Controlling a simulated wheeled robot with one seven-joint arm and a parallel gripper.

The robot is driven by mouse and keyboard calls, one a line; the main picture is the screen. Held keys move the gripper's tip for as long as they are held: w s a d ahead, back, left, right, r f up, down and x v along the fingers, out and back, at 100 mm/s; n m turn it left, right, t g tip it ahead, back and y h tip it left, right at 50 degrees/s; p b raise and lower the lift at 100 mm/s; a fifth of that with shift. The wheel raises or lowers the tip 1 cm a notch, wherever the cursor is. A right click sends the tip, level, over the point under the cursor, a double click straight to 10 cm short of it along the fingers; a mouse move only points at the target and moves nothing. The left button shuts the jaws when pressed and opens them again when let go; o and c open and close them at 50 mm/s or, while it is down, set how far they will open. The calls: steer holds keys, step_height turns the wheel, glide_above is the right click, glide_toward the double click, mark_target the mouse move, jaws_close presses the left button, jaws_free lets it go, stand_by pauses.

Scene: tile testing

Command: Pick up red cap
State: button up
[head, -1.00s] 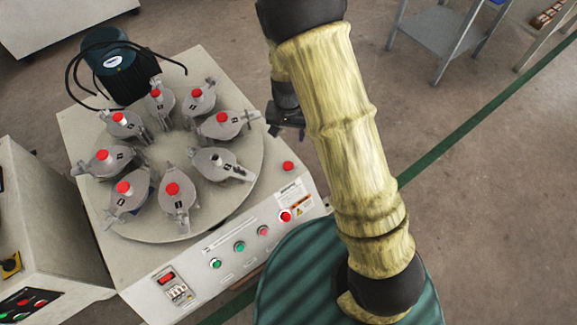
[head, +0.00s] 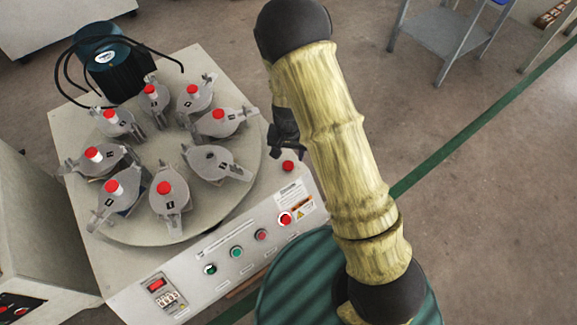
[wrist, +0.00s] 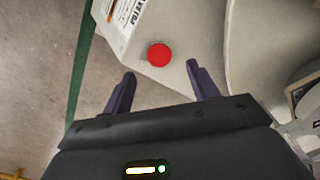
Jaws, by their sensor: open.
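A small round red cap (head: 288,166) sits on the right corner of the machine's top, apart from the pots. It also shows in the wrist view as a red disc (wrist: 159,55). More red caps, such as one (head: 166,188), sit on the grey pots of the round turntable (head: 250,160). My gripper (wrist: 160,70) is open, with its two dark fingers apart and nothing between them. The lone cap lies just beyond the fingertips, about midway between them in the picture. In the head view my gripper is partly hidden by my arm, just above the cap in the picture.
One pot (head: 214,162) nearest the lone cap carries no red cap. The sloped front panel (head: 225,265) has several buttons, including a red one (head: 285,219). A dark motor (head: 112,65) with cables stands at the back. Open floor lies right.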

mark_target(288, 165)
step_height(288, 165, down, 5)
steer(key=b, duration=0.4)
steer(key=shift+s+f, duration=0.15)
stand_by(0.4)
steer(key=c, duration=1)
steer(key=shift+c, duration=0.2)
step_height(288, 165, up, 10)
steer(key=p, duration=0.5)
steer(key=shift+p, duration=0.4)
steer(key=shift+d, duration=0.1)
